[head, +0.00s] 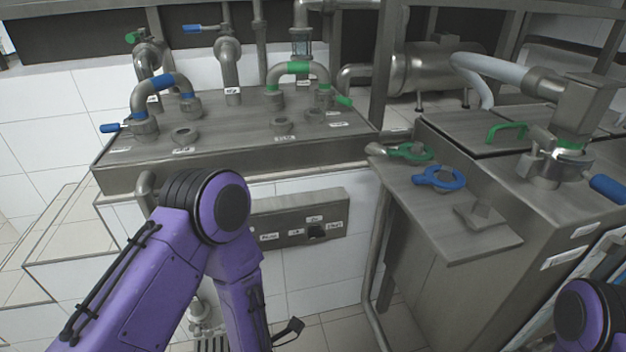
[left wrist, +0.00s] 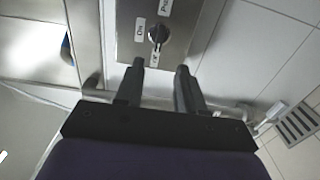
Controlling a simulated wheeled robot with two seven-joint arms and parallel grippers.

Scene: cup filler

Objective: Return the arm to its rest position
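My left arm (head: 165,270) is raised and bent, its elbow in front of the control panel (head: 272,222). My left gripper (left wrist: 158,90) is open and empty in the left wrist view, with a clear gap between its two dark fingers. The fingers point toward the panel's black rotary knob (left wrist: 158,33), which lies beyond the fingertips and apart from them. The knob (head: 317,231) also shows in the head view. Part of my right arm (head: 590,316) shows at the bottom right; its gripper is out of view.
A steel cabinet top (head: 240,130) with pipes, blue and green handles stands behind my left arm. At right, a steel counter (head: 470,225) holds a green and a blue ring-shaped tool. A vertical pipe (head: 372,270) runs between them. A floor drain (left wrist: 297,124) lies right in the wrist view.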

